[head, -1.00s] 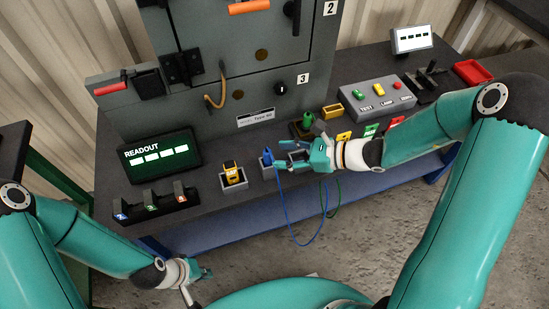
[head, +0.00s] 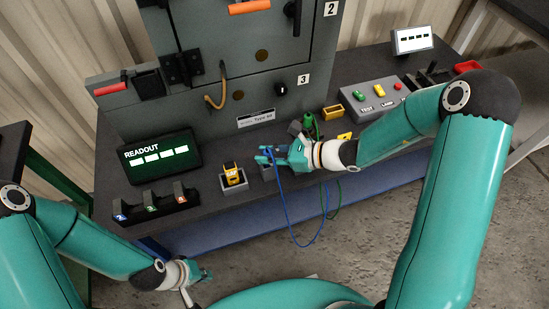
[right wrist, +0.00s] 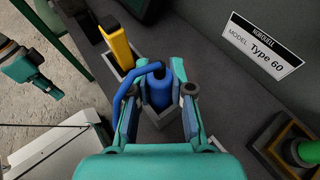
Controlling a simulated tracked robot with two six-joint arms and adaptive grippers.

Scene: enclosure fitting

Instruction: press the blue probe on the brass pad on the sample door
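The blue probe (right wrist: 158,88) stands in a grey holder (right wrist: 163,136) on the bench, its blue cable looping off its top. My right gripper (head: 266,156) is at the holder. In the right wrist view its fingers (right wrist: 160,100) are open on either side of the probe, with gaps visible. In the head view the gripper mostly hides the probe.
A yellow device (head: 232,174) stands in a holder left of the probe. A green probe (head: 310,124) stands to the right. The readout (head: 160,155) and a black rack (head: 152,204) are left. A control box (head: 376,96) is right.

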